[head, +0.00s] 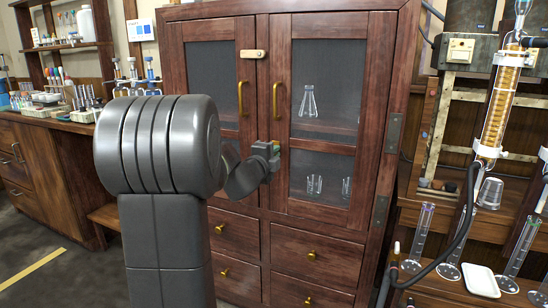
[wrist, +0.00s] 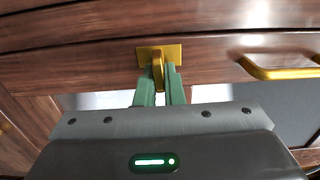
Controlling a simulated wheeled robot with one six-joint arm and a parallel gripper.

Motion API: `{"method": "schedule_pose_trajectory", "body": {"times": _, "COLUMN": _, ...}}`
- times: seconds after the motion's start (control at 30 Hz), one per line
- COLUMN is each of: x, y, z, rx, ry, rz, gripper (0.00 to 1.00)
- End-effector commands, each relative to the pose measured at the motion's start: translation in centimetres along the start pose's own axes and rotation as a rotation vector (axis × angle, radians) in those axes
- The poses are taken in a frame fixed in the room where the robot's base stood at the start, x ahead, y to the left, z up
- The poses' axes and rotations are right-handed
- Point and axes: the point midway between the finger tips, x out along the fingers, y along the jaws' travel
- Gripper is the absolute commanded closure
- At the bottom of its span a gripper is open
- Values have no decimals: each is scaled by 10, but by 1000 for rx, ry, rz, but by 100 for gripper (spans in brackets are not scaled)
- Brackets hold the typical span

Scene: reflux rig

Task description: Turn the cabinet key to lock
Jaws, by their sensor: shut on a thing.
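The wooden cabinet (head: 277,205) stands ahead with both glazed doors shut. In the wrist view the brass key (wrist: 158,62) sits at a square brass lock plate (wrist: 174,50) on the door frame. My gripper (wrist: 160,80) has its green fingers closed on the key's bow. In the head view my gripper (head: 270,149) reaches the door edge near the middle of the cabinet; the key is hidden there. I cannot tell how far the key is turned.
Brass handles (head: 277,100) flank the door seam, and a pale latch (head: 253,54) sits above. Glassware (head: 309,102) stands behind the right door. A glass reflux column (head: 500,95) and cylinders (head: 420,235) stand at right. A cluttered bench (head: 50,115) is at left.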

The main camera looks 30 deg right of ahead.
Motion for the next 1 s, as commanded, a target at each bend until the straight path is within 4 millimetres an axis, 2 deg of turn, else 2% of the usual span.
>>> {"method": "schedule_pose_trajectory", "body": {"times": 0.53, "x": 0, "y": 1, "z": 0, "rx": 28, "ry": 1, "rz": 1, "gripper": 100}}
{"method": "schedule_pose_trajectory", "body": {"times": 0.6, "x": 0, "y": 1, "z": 0, "rx": 27, "ry": 1, "rz": 1, "gripper": 82}}
{"method": "schedule_pose_trajectory", "body": {"times": 0.67, "x": 0, "y": 1, "z": 0, "rx": 27, "ry": 1, "rz": 1, "gripper": 70}}
{"method": "schedule_pose_trajectory", "body": {"times": 1.0, "x": -3, "y": 0, "z": 0, "rx": 26, "ry": 0, "rz": 1, "gripper": 70}}
